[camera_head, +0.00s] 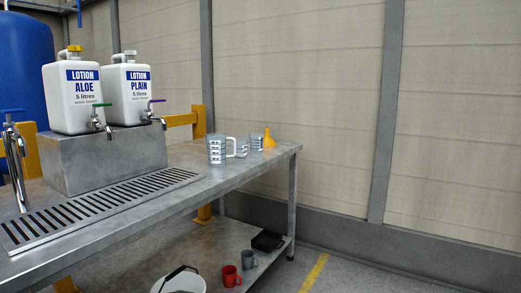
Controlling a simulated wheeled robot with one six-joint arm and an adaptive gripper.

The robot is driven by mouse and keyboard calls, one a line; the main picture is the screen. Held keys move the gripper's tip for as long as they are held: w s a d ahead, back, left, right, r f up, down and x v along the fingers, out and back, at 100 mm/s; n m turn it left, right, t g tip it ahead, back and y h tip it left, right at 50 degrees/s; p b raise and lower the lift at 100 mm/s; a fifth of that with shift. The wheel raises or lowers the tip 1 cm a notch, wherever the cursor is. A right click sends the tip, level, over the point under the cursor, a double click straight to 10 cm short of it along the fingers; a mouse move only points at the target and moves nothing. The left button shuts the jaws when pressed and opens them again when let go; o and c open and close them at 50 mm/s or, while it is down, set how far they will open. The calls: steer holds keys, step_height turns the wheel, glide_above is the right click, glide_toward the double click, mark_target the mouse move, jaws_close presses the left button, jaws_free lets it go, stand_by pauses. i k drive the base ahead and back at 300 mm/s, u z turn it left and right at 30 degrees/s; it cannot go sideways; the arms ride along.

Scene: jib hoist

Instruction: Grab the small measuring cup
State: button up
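Three clear measuring cups with markings stand near the far right end of the steel table. The largest cup (216,151) is at the left, with a white handle on its right side. The smallest-looking cup (242,149) is just right of that handle. A third, middle-sized cup (256,141) stands a little further back to the right. I cannot tell from here whether the cups touch. My gripper is not in view.
An orange funnel (269,139) stands right beside the cups. Below are a red mug (230,276), a grey mug (248,259) and a bucket (182,284). The floor at right is clear.

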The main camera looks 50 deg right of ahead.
mark_target(242, 145)
steer(key=z, duration=0.75)
steer(key=i, duration=0.65)
steer(key=z, duration=0.75)
